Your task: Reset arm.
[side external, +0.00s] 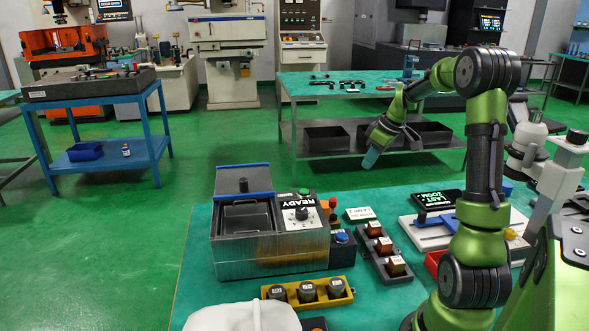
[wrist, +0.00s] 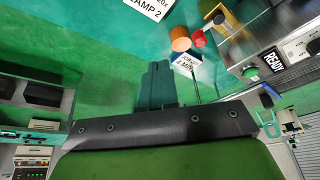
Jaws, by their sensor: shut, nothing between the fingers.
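My green arm rises from the right side of the teal bench (side external: 200,295) and bends over toward the left. My gripper (side external: 370,158) points downward in the side view, held in the air above and behind the bench items. Its fingers are together with nothing between them. In the wrist view the dark teal fingers (wrist: 158,82) stand side by side, away from any object. The metal machine box (side external: 270,255) with a READY label sits on the bench, left of and below my gripper; part of it shows in the wrist view (wrist: 280,30).
A yellow rack (side external: 343,301) with dark round pieces, a dark rack (side external: 367,255) with brown blocks, a LAMP 2 sign (side external: 360,213) and a white-and-blue fixture (side external: 415,232) crowd the bench. A white object (side external: 240,318) is cut off at the front. Air around my gripper looks clear.

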